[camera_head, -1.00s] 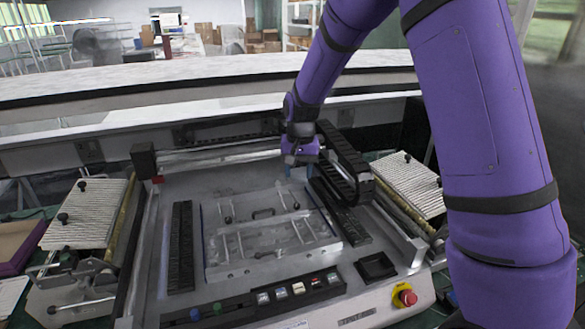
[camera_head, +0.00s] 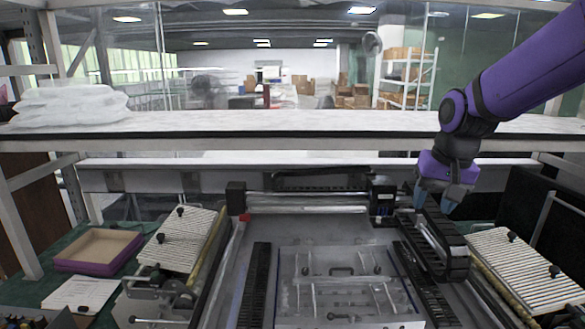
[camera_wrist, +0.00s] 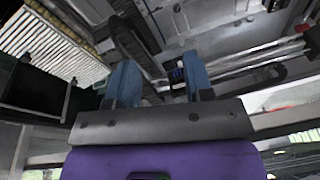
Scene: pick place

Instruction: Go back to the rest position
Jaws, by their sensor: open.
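My gripper (camera_head: 436,196) hangs from my purple arm at the right of the head view, in front of the shelf edge and above the machine's right rear, by the black cable chain. Its two blue fingers stand apart with nothing between them. In the wrist view the open fingers (camera_wrist: 160,84) also show, with parts of the machine beyond them. The machine (camera_head: 345,225) fills the lower middle of the head view, with a grey fixture plate (camera_head: 345,270) on its bed.
Ribbed trays (camera_head: 180,240) stand on both sides of the machine; the right one (camera_head: 520,270) is near my arm. A purple-edged box (camera_head: 97,250) and white papers (camera_head: 80,294) lie at left. A long white shelf (camera_head: 300,122) with plastic bags (camera_head: 70,103) runs behind.

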